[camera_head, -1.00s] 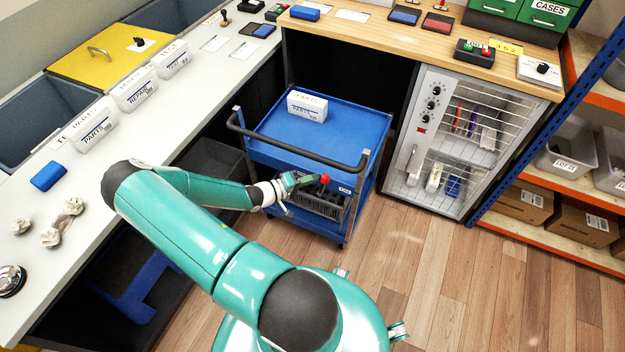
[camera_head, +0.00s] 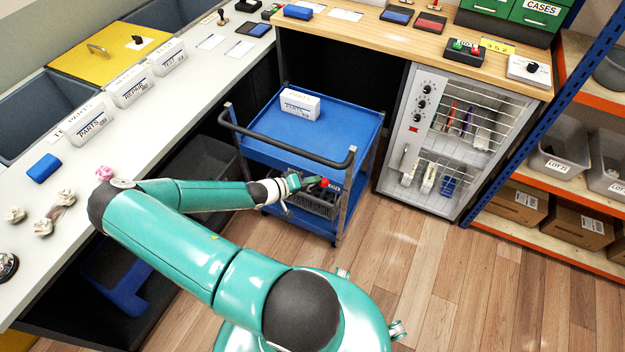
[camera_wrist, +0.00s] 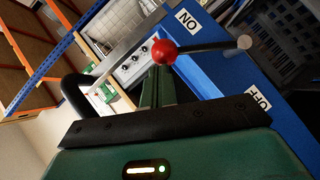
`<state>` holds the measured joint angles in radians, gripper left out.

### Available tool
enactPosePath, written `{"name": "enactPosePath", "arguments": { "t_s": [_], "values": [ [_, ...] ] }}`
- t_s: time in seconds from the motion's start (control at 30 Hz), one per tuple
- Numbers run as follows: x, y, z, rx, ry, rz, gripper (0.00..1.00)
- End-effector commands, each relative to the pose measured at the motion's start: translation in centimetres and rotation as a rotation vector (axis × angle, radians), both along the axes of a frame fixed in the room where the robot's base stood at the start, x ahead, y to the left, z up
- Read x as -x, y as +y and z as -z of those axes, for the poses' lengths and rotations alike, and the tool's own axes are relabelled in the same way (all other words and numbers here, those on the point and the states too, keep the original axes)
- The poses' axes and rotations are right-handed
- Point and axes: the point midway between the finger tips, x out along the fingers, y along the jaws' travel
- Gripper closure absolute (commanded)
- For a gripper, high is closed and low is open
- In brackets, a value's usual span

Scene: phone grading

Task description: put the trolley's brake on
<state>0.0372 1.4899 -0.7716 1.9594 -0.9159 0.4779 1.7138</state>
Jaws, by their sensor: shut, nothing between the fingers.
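The blue trolley (camera_head: 345,119) stands on the floor in the middle of the head view. Its brake lever has a red ball knob (camera_head: 324,182), also in the wrist view (camera_wrist: 164,51). There the metal rod (camera_wrist: 208,47) runs right from the knob to its pivot. The lever lies between the ON label (camera_wrist: 187,20) and the OFF label (camera_wrist: 258,98), looking nearer ON. My gripper (camera_head: 302,181) is shut and empty; its green fingers (camera_wrist: 160,88) are right at the knob, overlapping it in the wrist view. Whether they touch it is unclear.
A black push handle (camera_head: 285,150) crosses the trolley's near side, just above my gripper. A white PARTS box (camera_head: 300,104) sits on its top. The pale counter (camera_head: 150,135) is at left, a metal cabinet (camera_head: 408,125) at right. Open wooden floor (camera_head: 430,290) lies in front.

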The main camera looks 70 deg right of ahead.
Motion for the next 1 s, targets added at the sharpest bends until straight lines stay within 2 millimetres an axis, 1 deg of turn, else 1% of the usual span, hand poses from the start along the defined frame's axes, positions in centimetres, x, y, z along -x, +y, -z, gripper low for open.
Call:
{"name": "enactPosePath", "arguments": {
  "t_s": [0.57,0.67,0.83,0.87,0.9,1.0],
  "values": [
    [0.3,0.0,-0.1,-0.001,0.002,0.003,1.00],
    [-0.4,0.0,-0.6,0.001,-0.001,0.003,1.00],
    [-2.9,-0.1,-2.6,0.002,-0.006,0.001,1.00],
    [-3.3,0.2,-2.9,-0.001,-0.004,-0.002,1.00],
    [-3.8,1.1,-3.3,0.000,-0.003,-0.001,1.00],
    [-5.0,2.7,-4.2,0.000,-0.004,-0.003,1.00]
  ]
}}
